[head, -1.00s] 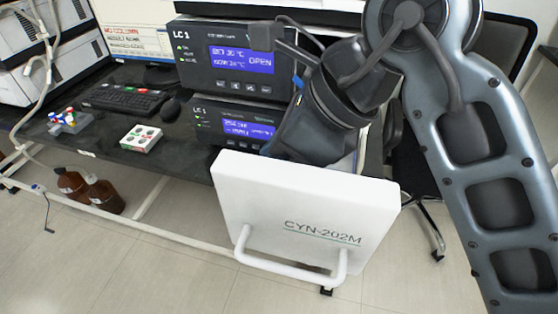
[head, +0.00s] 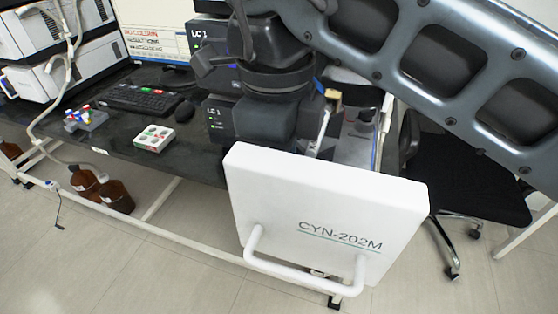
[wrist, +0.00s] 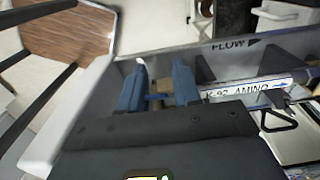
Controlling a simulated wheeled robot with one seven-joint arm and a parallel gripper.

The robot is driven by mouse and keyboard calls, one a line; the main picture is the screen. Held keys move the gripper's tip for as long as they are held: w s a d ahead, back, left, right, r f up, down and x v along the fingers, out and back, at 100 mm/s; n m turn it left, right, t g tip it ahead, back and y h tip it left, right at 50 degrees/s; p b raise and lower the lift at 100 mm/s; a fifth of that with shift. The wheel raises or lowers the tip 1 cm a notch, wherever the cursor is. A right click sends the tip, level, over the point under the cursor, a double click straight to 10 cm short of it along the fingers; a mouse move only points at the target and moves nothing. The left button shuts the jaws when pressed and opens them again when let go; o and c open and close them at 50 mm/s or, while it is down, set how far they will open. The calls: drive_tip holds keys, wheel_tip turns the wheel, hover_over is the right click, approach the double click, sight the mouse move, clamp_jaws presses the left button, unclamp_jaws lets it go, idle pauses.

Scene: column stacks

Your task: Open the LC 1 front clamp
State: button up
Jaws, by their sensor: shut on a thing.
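The open drawer's white front panel marked CYN-202M (head: 320,215) faces the head camera, and my gripper is down inside the drawer behind it. In the wrist view, my gripper (wrist: 158,98) has its two blue fingers shut on a small dark blue part between them, which I take as the front clamp (wrist: 158,98); the fingers hide most of it. A white column labelled K-92 AMINO (wrist: 248,88) lies to the right of the fingers, in line with them. Its near end is hidden. In the head view, my wrist hides the fingertips and clamp.
The LC 1 units (head: 212,45) stand behind my wrist, their displays mostly covered. A drawer wall marked FLOW (wrist: 230,46) runs beside the column. A small white-and-green box (head: 154,138), keyboard (head: 133,98) and mouse (head: 185,111) lie left on the dark bench. A black chair (head: 470,185) stands right.

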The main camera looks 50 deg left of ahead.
drive_tip(key=shift+s+d+f, duration=0.15)
drive_tip(key=shift+s+f, duration=0.15)
drive_tip(key=o, duration=0.8)
drive_tip(key=shift+o, duration=0.2)
drive_tip(key=shift+w+r, duration=0.1)
drive_tip(key=shift+r, duration=0.05)
drive_tip(key=shift+r, duration=0.15)
drive_tip(key=shift+r, duration=0.3)
wheel_tip(320, 180, up, 7)
drive_tip(key=shift+f+b, duration=0.1)
drive_tip(key=shift+b, duration=0.2)
